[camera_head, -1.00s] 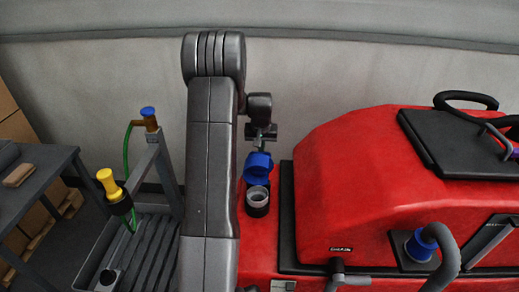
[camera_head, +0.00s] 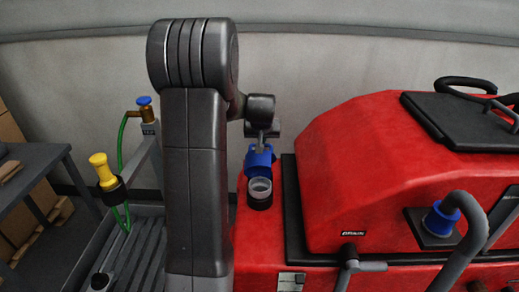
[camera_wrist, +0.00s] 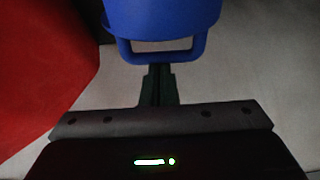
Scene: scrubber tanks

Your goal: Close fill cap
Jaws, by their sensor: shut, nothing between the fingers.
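The blue fill cap (camera_head: 258,160) stands flipped up at the back of the fill port (camera_head: 259,192), whose pale round opening is uncovered on the red scrubber. In the wrist view the cap (camera_wrist: 162,18) fills the top middle, with its loop handle just ahead of my fingers. My gripper (camera_head: 262,148) is behind the cap in the head view. Its fingers (camera_wrist: 160,84) are shut with nothing between them, and their tips are close to the loop. Whether they touch it cannot be told.
The red scrubber body (camera_head: 350,170) rises to the right, with a grey hose (camera_head: 462,215) on it. On the left are a drain tray (camera_head: 140,255), a yellow nozzle (camera_head: 103,170) and a grey table (camera_head: 35,165). A plain wall is behind.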

